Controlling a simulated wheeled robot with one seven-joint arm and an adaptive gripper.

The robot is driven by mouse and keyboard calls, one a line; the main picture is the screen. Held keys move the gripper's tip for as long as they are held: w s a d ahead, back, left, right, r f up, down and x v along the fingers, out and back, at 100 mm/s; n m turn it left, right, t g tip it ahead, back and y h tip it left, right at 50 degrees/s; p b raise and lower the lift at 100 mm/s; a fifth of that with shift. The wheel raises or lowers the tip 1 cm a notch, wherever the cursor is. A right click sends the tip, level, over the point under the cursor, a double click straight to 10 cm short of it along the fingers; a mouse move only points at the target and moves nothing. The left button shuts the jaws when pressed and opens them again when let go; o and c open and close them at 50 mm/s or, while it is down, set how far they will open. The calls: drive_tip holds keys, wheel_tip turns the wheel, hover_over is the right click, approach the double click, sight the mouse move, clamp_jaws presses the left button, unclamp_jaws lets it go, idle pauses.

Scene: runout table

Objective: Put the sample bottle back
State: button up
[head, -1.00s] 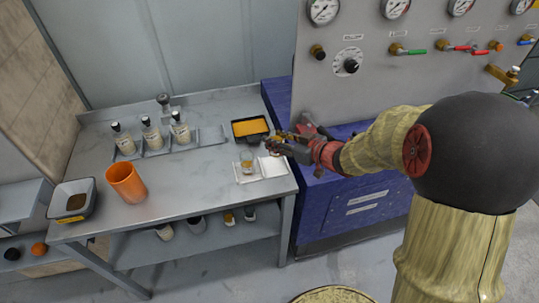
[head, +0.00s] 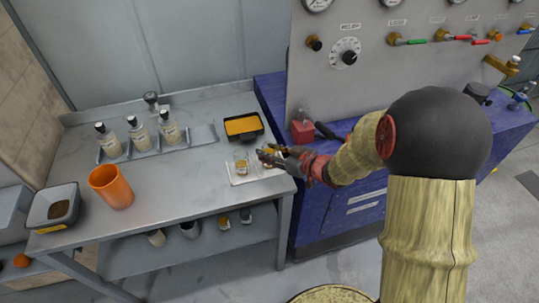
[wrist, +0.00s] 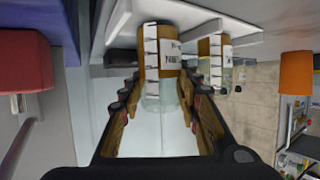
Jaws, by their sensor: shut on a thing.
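My gripper (head: 263,153) is shut on a clear glass sample bottle (wrist: 158,60) with amber liquid, a white scale and a label. In the wrist view it sits between both fingers, its amber end toward the white tray. In the head view, it is mostly hidden by my fingers above the right part of the white tray (head: 236,182). I cannot tell whether it touches the tray. A similar glass (head: 241,166) with amber liquid stands on the tray's left part; it also shows in the wrist view (wrist: 216,70). Three dark-capped bottles (head: 138,135) stand in a metal rack, whose right end is empty.
A black pan of orange liquid (head: 243,126) is just behind the tray. An orange cup (head: 111,187) and a grey bin (head: 53,206) stand at the left. The blue cabinet (head: 340,205) with its gauge panel borders the table on the right. The table's front middle is clear.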

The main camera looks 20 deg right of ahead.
drive_tip(key=shift+f, duration=0.1)
drive_tip(key=o, duration=1.1)
drive_tip(key=shift+o, duration=0.4)
drive_tip(key=shift+r, duration=0.25)
drive_tip(key=p+v, duration=0.4)
drive_tip(key=v, duration=0.8)
drive_tip(key=shift+f, duration=0.15)
